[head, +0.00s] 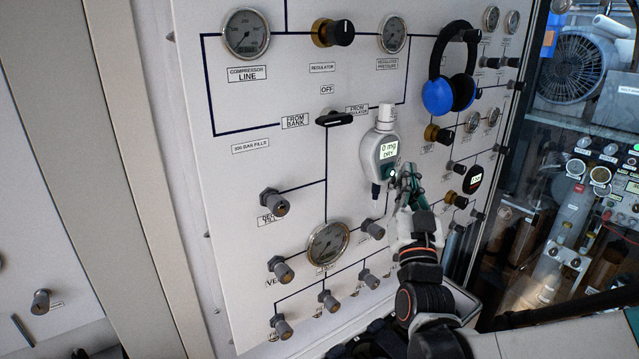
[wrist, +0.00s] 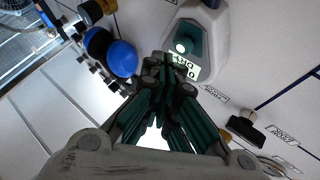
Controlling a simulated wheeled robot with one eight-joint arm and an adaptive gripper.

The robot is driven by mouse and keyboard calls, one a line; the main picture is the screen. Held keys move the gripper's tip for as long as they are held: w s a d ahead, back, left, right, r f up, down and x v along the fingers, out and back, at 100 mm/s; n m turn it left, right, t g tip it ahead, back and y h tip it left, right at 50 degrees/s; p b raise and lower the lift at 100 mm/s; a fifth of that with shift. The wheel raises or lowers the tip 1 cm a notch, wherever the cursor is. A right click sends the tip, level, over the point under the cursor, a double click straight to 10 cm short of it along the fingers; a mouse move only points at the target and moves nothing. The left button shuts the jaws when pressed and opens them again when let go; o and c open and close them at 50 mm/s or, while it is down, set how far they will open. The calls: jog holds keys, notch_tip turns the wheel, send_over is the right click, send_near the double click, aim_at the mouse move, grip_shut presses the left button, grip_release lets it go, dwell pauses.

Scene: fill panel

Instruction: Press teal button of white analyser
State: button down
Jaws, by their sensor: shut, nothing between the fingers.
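The white analyser (head: 373,154) hangs on the grey panel, with a lit screen (head: 388,149) reading "0 mg DRY". In the wrist view the analyser (wrist: 217,45) is at the top centre, and its screen (wrist: 190,69) is partly covered by my fingers. The teal button (wrist: 194,34) shows there just beyond the fingertips, with a bright round spot on it. My gripper (head: 404,174) is shut and empty, at the lower right of the analyser in the head view. The fingertips (wrist: 170,64) are close to its face; I cannot tell whether they touch.
Blue headphones (head: 438,94) hang on the panel to the upper right. A black-handled valve (head: 334,119) is left of the analyser. A gauge (head: 327,243) and several knobs sit below. Machinery (head: 575,68) stands behind glass at right.

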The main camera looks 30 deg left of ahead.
jog(key=shift+a, duration=0.2)
jog(key=shift+w+a, duration=0.1)
jog(key=shift+a, duration=0.25)
